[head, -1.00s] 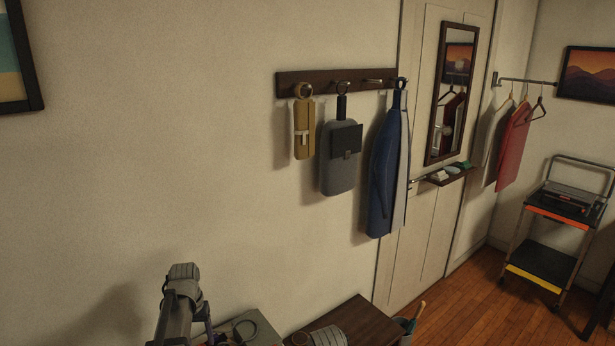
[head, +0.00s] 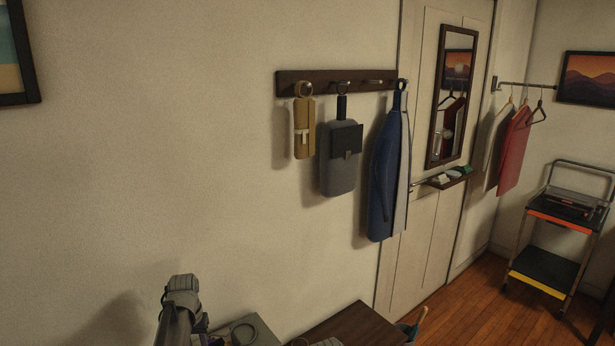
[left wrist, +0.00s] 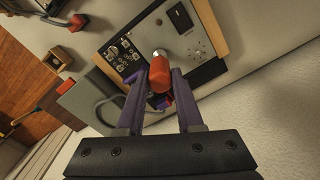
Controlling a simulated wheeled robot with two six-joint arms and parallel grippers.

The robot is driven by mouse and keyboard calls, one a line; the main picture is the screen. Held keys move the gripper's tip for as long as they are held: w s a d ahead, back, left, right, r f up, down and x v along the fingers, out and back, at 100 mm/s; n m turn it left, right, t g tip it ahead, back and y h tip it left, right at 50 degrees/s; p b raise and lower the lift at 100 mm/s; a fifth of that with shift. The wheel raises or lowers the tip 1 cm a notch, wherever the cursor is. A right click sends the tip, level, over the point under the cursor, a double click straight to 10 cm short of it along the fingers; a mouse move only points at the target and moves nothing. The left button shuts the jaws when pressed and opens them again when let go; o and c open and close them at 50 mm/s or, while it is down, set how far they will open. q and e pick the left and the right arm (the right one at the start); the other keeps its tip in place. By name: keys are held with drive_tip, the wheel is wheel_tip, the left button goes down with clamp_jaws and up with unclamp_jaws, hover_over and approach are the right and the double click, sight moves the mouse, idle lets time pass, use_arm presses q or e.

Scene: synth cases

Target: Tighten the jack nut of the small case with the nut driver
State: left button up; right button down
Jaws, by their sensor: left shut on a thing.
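My left gripper (left wrist: 159,90) is shut on an orange-red handle (left wrist: 159,74) with a pale metal tip, which looks like the nut driver. The tip overlaps the panel of a wood-sided synth case (left wrist: 205,72) in the left wrist view; I cannot tell whether it touches. The panel has a dark section with pale knobs and jacks at left, and a lighter section with a black window at right. The tip hides any nut behind it. In the head view only part of my left arm shows at the lower left. My right gripper is in neither view.
A brown wooden surface (left wrist: 30,72) is at the left. In the head view, a coat rack (head: 310,83) hangs above a dark wooden top (head: 350,326); a cart (head: 548,268) stands far right.

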use_arm(q)
clamp_jaws()
drive_tip(key=shift+m, duration=1.5)
drive_tip(key=shift+m, duration=1.4)
